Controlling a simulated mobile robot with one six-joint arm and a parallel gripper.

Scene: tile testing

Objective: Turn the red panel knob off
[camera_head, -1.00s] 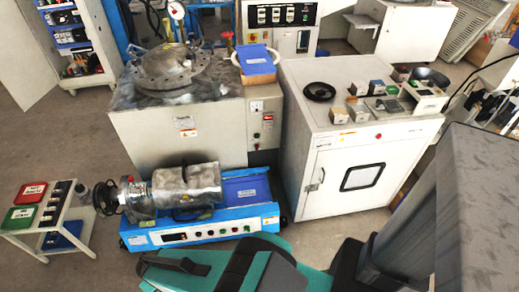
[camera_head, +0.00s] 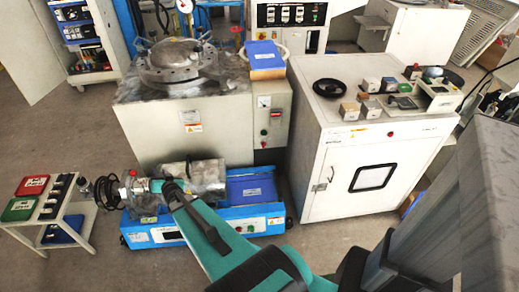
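The grey machine at the back has a narrow control panel (camera_head: 271,125) on its right side, with a gauge, a small red display and small round controls. A red round button (camera_head: 390,134) also shows on the white cabinet's front. My teal and black arm reaches from the bottom up to the left. Its end, with my gripper (camera_head: 172,188), is over the blue machine, left of and below the control panel. Its fingers cannot be made out.
The blue bench machine (camera_head: 188,232) with a metal drum (camera_head: 208,176) stands before the grey machine (camera_head: 150,120). A white cabinet (camera_head: 345,210) with small boxes on top stands right. A small cart (camera_head: 75,225) with red and green trays stands left. Floor is open at left.

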